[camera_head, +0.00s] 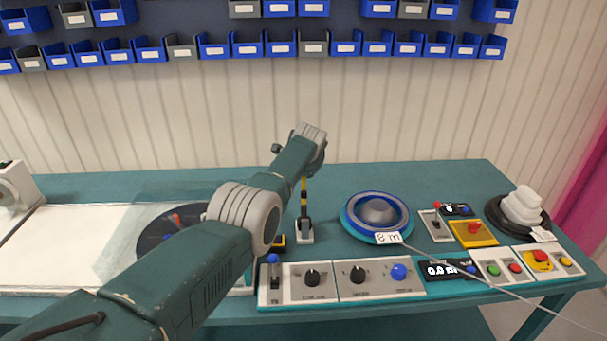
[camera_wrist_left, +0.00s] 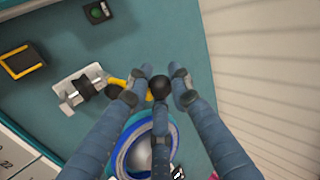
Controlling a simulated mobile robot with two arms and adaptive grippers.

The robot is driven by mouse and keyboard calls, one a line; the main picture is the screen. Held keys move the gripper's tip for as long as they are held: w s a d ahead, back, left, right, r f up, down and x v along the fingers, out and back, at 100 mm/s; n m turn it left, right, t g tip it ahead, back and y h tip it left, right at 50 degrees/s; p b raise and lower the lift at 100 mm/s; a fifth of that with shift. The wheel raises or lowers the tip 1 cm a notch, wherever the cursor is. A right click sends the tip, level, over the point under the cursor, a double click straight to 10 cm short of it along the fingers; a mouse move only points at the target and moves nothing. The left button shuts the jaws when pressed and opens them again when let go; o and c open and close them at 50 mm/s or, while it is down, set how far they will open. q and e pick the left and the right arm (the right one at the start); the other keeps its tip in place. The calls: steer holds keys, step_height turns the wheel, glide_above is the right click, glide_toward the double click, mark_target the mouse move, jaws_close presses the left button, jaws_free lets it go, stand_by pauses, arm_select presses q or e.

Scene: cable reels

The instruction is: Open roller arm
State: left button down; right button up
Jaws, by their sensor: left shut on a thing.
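The roller arm (camera_head: 304,196) is a black and yellow lever standing roughly upright on a small light base plate (camera_head: 304,237) in the middle of the bench in the head view. In the left wrist view, its yellow part (camera_wrist_left: 117,82) runs from the metal base bracket (camera_wrist_left: 82,90) to a black round end (camera_wrist_left: 160,87). My left gripper (camera_wrist_left: 161,86) is shut on the roller arm at this end, with blue-grey fingers on both sides. In the head view my wrist hides the fingertips and the lever's top. My right gripper is not in view.
A blue-rimmed cable reel (camera_head: 376,215) with an "8 m" tag sits right of the lever. A control panel (camera_head: 335,290) with knobs and buttons runs along the front edge. A white reel (camera_head: 522,207) stands at the right. Blue bins (camera_head: 215,47) hang on the wall.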

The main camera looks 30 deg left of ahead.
arm_select(q)
steer(key=shift+w+a+r, duration=0.25)
steer(key=shift+r, duration=0.25)
steer(key=c, duration=1.6)
jaws_free()
steer(key=shift+o, duration=0.2)
steer(key=shift+s+f, duration=0.15)
steer(key=shift+f, duration=0.15)
steer(key=shift+d+r, duration=0.1)
steer(key=shift+d, duration=0.1)
steer(key=shift+s+r, duration=0.15)
steer(key=v, duration=1.1)
steer(key=shift+s+r, duration=0.15)
